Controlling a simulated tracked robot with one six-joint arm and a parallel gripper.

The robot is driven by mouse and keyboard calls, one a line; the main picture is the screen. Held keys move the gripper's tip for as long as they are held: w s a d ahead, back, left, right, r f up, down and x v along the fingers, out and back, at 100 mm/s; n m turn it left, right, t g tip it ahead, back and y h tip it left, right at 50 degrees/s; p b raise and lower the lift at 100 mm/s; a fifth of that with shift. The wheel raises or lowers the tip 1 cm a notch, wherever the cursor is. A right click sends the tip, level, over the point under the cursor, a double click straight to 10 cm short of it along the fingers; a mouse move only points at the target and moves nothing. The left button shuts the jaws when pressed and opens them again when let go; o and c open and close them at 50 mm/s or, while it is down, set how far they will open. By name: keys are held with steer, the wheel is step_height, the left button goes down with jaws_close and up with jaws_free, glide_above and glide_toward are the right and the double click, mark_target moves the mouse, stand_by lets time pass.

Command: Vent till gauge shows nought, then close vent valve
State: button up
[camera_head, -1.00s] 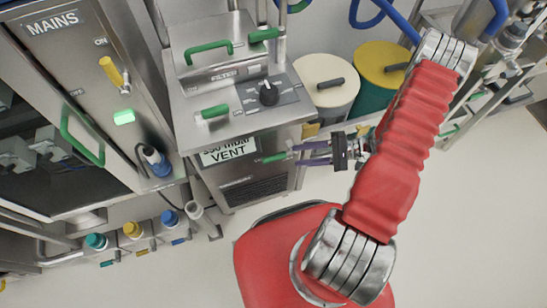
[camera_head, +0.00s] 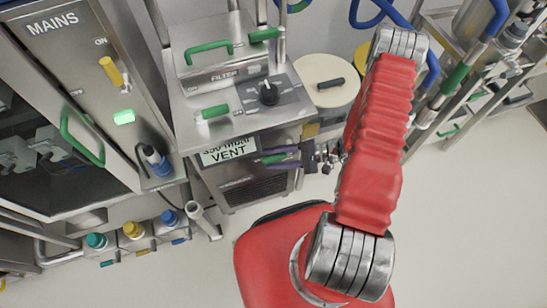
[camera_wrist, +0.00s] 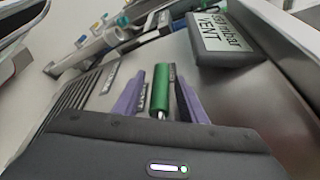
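The vent valve's green handle (camera_head: 273,159) sticks out from the front of the steel filter unit, just below the gauge panel. In the wrist view the handle (camera_wrist: 162,90) points towards me between my two purple fingers. My gripper (camera_head: 274,159) is open around it, with a narrow gap showing on each side. The gauge panel (camera_head: 229,151) reads "mbar VENT"; its figures look like 350 but are partly cut off by the edge above. In the wrist view the panel (camera_wrist: 228,32) is tilted and its number is unclear.
The filter unit's top (camera_head: 235,95) has green handles and a black knob (camera_head: 268,93). The mains cabinet (camera_head: 70,60) with a lit green button stands left. A cream-lidded drum (camera_head: 324,82) stands behind my arm. Pipes and racks fill the right; open floor lies lower right.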

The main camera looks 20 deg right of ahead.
steer(key=shift+c, duration=0.4)
jaws_close()
steer(key=shift+a, duration=0.1)
